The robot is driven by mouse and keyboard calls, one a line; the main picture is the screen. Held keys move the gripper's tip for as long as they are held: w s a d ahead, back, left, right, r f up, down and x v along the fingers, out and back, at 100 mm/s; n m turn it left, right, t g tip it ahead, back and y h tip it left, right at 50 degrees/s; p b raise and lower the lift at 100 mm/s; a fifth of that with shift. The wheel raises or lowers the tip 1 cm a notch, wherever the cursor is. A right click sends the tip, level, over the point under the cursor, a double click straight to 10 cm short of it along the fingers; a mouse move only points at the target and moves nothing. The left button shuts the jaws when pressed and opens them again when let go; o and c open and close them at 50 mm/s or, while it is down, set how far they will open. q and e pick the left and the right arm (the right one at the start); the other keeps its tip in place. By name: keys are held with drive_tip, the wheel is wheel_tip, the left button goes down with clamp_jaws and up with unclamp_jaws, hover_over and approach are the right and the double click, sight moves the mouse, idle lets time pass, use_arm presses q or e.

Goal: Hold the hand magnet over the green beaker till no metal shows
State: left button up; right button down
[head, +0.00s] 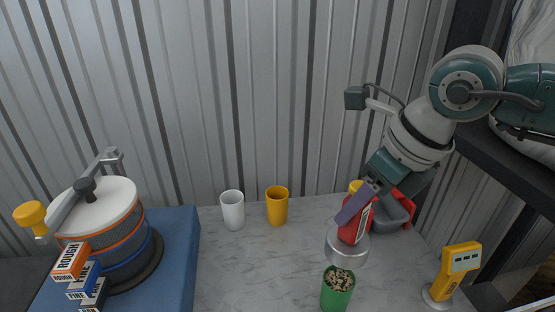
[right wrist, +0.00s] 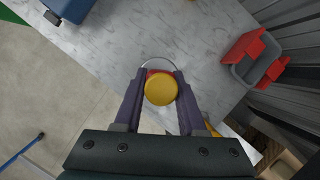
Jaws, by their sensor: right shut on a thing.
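The hand magnet (head: 346,246) has a silver disc at its bottom, a red body and a yellow top. The yellow top shows between the fingers in the right wrist view (right wrist: 161,89). My right gripper (head: 346,215) is shut on its red body. The green beaker (head: 337,290) stands on the marble top and holds mixed light and dark bits; I cannot tell metal from the rest. The magnet's disc is above the beaker and a little behind it in the head view, apart from its contents. My left gripper is not in view.
A white cup (head: 232,209) and a yellow cup (head: 277,205) stand at the back. A grey bin with red sides (head: 398,212) is behind my right gripper. A yellow meter (head: 455,269) stands at right. A sieve drum (head: 105,235) is on the blue bench at left.

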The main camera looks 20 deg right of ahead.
sight(350, 229)
drive_tip(key=shift+f+b, duration=2.15)
drive_tip(key=shift+f, duration=0.7)
drive_tip(key=shift+r, duration=0.15)
drive_tip(key=shift+r+p, duration=0.25)
drive_tip(key=shift+p, duration=0.1)
wheel_tip(350, 229, up, 8)
drive_tip(key=p, duration=0.6)
drive_tip(key=shift+f, duration=0.35)
drive_tip(key=shift+a, duration=0.1)
